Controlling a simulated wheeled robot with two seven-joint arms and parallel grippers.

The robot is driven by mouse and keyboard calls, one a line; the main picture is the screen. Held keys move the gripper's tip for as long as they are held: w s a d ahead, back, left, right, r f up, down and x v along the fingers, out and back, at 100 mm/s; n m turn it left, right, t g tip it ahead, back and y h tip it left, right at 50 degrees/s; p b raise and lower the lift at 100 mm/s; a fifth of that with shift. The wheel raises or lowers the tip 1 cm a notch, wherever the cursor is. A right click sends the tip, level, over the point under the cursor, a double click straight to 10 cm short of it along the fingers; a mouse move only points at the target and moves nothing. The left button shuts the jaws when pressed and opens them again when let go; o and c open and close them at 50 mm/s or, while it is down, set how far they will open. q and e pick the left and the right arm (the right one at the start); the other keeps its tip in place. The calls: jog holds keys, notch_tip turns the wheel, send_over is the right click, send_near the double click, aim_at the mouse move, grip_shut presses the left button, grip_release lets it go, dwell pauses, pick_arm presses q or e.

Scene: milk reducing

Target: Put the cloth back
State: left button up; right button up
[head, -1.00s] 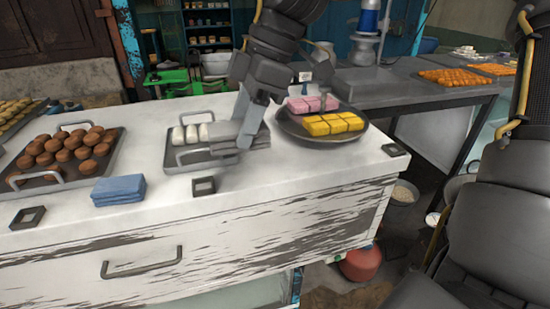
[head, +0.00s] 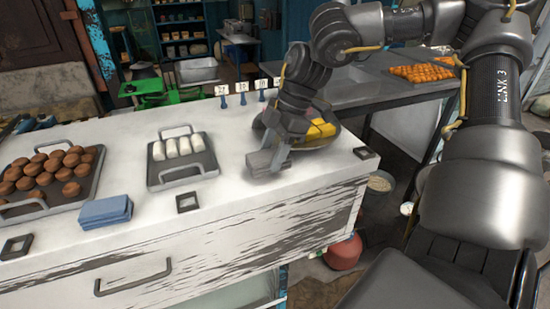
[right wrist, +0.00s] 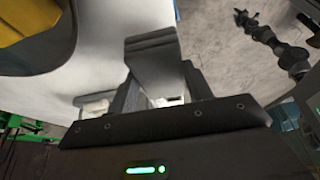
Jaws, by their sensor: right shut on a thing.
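A folded blue cloth (head: 106,211) lies on the white counter (head: 150,235), left of centre and near the front. My right gripper (head: 268,163) is low over the counter's right part, beside the round pan (head: 312,143). It is shut on a grey flat piece that looks like a folded cloth (head: 262,162). This grey piece also shows between the fingers in the right wrist view (right wrist: 152,50). Whether it touches the counter is unclear. My left gripper is not in view.
A tray of white rolls (head: 183,172) stands left of my right gripper. A tray of brown balls (head: 90,190) is at the far left. Small square frames (head: 188,203) lie along the front. Price tags on blue pegs (head: 243,97) stand behind. My arm partly covers the pan.

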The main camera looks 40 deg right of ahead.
jog(key=shift+d+f+p, duration=0.25)
jog(key=shift+f, duration=0.6)
jog(key=shift+d+f+p, duration=0.25)
jog(key=shift+f, duration=0.6)
jog(key=shift+w+f, duration=0.1)
jog(key=shift+f, duration=0.35)
jog(key=o, duration=0.9)
jog(key=shift+r, duration=0.15)
jog(key=b+v, duration=0.2)
jog(key=v, duration=1)
jog(key=shift+a, duration=0.1)
